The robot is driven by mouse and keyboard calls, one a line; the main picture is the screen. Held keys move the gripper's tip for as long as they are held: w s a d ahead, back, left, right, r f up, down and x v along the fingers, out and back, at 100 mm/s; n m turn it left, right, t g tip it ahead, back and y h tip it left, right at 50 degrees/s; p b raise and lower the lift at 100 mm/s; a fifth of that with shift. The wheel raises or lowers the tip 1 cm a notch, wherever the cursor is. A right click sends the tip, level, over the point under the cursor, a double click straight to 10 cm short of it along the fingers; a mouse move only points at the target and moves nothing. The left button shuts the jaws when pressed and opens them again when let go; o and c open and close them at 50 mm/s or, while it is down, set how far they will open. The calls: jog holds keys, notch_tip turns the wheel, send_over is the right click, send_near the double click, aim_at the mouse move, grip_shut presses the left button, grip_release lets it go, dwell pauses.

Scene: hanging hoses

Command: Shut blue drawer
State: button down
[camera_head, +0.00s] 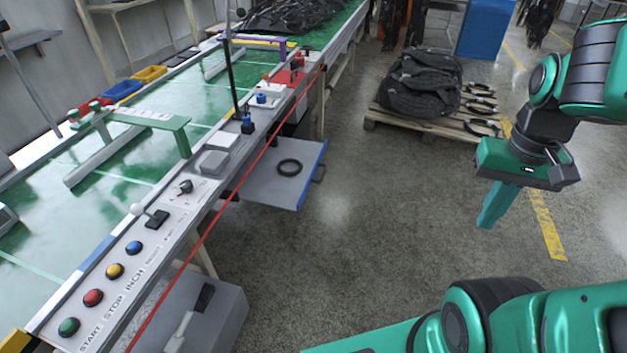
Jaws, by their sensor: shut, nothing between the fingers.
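The blue drawer (262,181) is pulled out from under the green conveyor bench, with a blue front edge and a handle (319,174) on its right side. A black ring (289,167) lies in its grey tray. My gripper (486,222) is at the right, pointing down with its teal fingers shut and empty. It is over open floor, well to the right of the drawer and apart from it.
The bench (130,167) carries a control strip with coloured buttons and a red cord (206,232) along its edge. A grey box (215,310) stands below it. A pallet (424,124) with black hoses lies behind. The floor between drawer and gripper is clear.

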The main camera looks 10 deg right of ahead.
jog(key=w+f+n+t+h, duration=0.1)
jog(key=w+f, duration=0.4)
jog(key=w, duration=0.7)
jog(key=t+y, duration=0.4)
jog(key=t, duration=0.2)
send_near(305, 194)
notch_tip(305, 194, down, 4)
jog(key=w, duration=0.2)
jog(key=shift+w+a+r+n, duration=0.2)
jog(key=shift+w+a+n, duration=0.15)
jog(key=shift+a, duration=0.1)
jog(key=shift+w, duration=0.15)
